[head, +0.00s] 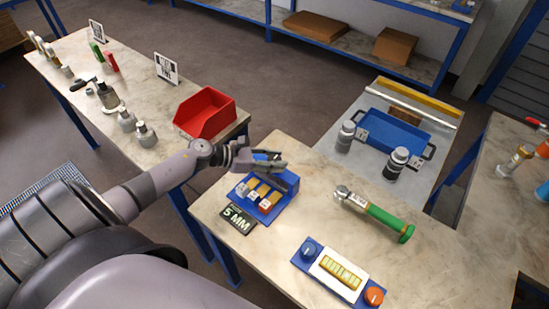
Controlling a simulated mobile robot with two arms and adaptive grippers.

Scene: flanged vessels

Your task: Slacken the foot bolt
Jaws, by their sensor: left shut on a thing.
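My left gripper (272,164) reaches in from the left over the back of a small blue holder (262,215) on the near table. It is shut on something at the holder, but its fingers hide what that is. The holder carries several labelled blocks and stands behind a black sign (238,218) reading "5 MM". A wrench with a green handle (391,223) and a metal head lies to the right on the same table. I cannot make out a foot bolt. My right gripper is not in view.
A blue panel with knobs and a yellow-marked display (340,269) lies at the table's front. A red bin (206,112) and several metal fittings stand on the left table. A blue tray (396,134) and two dark-and-metal cylinders are behind. The table around the wrench is clear.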

